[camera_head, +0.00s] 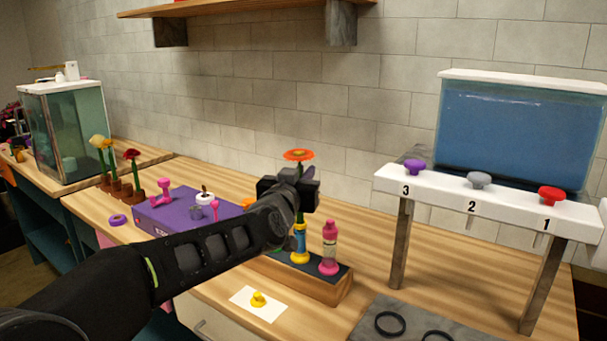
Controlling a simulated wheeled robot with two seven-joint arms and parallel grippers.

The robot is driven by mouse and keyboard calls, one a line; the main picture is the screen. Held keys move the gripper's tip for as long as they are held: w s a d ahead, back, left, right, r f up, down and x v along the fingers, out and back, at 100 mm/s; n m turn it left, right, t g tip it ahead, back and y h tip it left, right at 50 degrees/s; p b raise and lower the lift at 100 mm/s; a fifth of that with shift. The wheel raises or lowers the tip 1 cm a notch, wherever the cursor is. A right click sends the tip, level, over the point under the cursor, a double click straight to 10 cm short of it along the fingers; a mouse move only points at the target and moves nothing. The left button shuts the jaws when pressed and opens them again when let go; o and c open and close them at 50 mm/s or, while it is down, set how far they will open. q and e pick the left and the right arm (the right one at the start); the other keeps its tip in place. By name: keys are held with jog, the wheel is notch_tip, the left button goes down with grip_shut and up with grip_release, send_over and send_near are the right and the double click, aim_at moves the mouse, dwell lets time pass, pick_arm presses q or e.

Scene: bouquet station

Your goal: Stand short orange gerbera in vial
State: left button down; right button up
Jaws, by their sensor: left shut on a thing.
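My left gripper (301,190) is shut on the green stem of the orange gerbera (298,155). The flower is upright, with its orange head above the jaws. Below the jaws the stem (300,217) reaches down to a yellow-and-blue vial (299,245) standing on a dark-topped wooden rack (321,289). The stem lines up with the vial's mouth, but I cannot tell how far inside it is. A pink vial (329,250) stands to the right on the same rack. My left forearm hides the rack's left part. My right gripper is not in view.
A purple box (174,213) with small items stands behind my left arm. More flowers (134,172) stand in a wooden holder at left. A yellow stopper (258,299) sits on a white card in front. A numbered white shelf (437,191) with coloured knobs stands at right.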

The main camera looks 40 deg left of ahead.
pick_arm(q)
jog(key=shift+f+b, duration=0.3)
jog(key=shift+f, duration=0.1)
jog(key=c, duration=0.8)
grip_release()
dwell(0.4)
jog(key=v, duration=0.9)
dwell(0.5)
dwell(0.8)
